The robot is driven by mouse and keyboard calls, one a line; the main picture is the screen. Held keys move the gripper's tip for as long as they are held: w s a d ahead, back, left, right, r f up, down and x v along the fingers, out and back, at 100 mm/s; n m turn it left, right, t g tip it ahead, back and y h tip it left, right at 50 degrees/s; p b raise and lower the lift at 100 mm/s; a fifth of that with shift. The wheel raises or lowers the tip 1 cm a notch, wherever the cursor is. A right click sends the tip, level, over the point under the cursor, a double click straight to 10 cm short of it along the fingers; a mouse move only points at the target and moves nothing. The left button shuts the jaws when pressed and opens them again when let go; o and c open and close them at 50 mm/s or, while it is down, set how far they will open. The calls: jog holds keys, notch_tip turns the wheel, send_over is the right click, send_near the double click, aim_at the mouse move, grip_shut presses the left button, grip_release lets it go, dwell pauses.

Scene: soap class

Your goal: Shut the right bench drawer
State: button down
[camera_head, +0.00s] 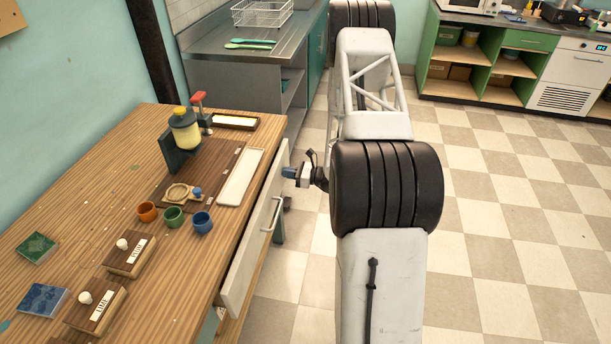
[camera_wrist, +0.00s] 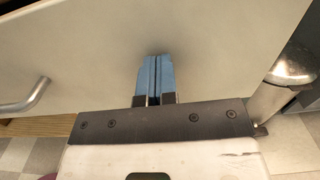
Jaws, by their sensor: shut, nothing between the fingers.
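The wooden bench (camera_head: 75,185) is on the left in the head view. A pale drawer front (camera_head: 252,245) with a metal bar handle (camera_head: 272,215) is along its right side. I see no clear gap between this front and the bench edge. My gripper (camera_head: 288,172) is beside the far end of the front, past the handle. In the wrist view its blue fingers (camera_wrist: 155,78) are shut together and empty, pointing at the pale drawer panel (camera_wrist: 90,45). They touch it or nearly do; I cannot tell which. The handle (camera_wrist: 27,98) shows to their left.
On the bench are a yellow dispenser (camera_head: 185,132), a long white tray (camera_head: 240,177), small coloured cups (camera_head: 173,217) and wooden stamps (camera_head: 130,256). A metal counter (camera_head: 215,68) stands beyond the bench. The checkered floor (camera_head: 510,190) to the right is clear.

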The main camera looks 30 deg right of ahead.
jog(key=shift+x, duration=2.75)
jog(key=shift+w, duration=0.1)
jog(key=v, duration=1.5)
jog(key=shift+a+r, duration=0.1)
